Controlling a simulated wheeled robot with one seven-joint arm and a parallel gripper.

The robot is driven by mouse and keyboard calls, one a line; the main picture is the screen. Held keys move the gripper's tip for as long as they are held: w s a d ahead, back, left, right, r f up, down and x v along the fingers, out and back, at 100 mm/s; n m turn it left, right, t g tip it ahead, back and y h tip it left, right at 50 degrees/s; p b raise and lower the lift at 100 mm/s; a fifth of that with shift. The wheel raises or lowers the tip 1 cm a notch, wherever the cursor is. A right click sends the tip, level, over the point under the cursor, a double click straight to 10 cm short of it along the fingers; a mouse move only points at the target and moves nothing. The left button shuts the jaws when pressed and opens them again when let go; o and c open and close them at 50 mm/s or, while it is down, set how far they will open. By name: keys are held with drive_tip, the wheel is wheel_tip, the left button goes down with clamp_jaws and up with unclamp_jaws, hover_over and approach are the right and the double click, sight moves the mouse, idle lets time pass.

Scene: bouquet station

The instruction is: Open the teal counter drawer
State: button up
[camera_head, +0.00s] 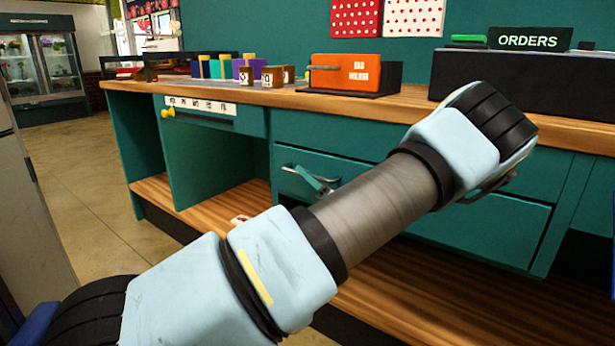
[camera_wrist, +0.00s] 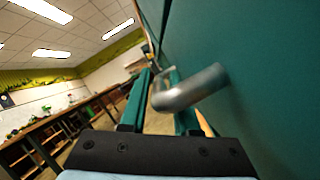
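The teal counter drawer (camera_head: 355,165) has its front flush with the counter, with no gap showing. Its grey metal handle (camera_wrist: 190,88) bends across the wrist view, close to the camera; in the head view it shows partly beside my teal fingertips. My gripper (camera_wrist: 158,95) points along the drawer front, with its two teal fingers apart on either side of the bar. Whether they touch the bar is unclear. In the head view my forearm hides most of the gripper, and only the teal fingertips (camera_head: 312,179) show at the handle.
A wooden counter top (camera_head: 270,94) carries small coloured boxes (camera_head: 225,67), an orange holder (camera_head: 345,72) and a black box with an ORDERS sign (camera_head: 528,40). Another drawer with a labelled strip (camera_head: 200,104) is at the left. A wooden shelf (camera_head: 400,290) runs below. Floor is free at left.

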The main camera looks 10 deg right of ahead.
drive_tip(key=shift+c, duration=0.4)
clamp_jaws()
idle(0.9)
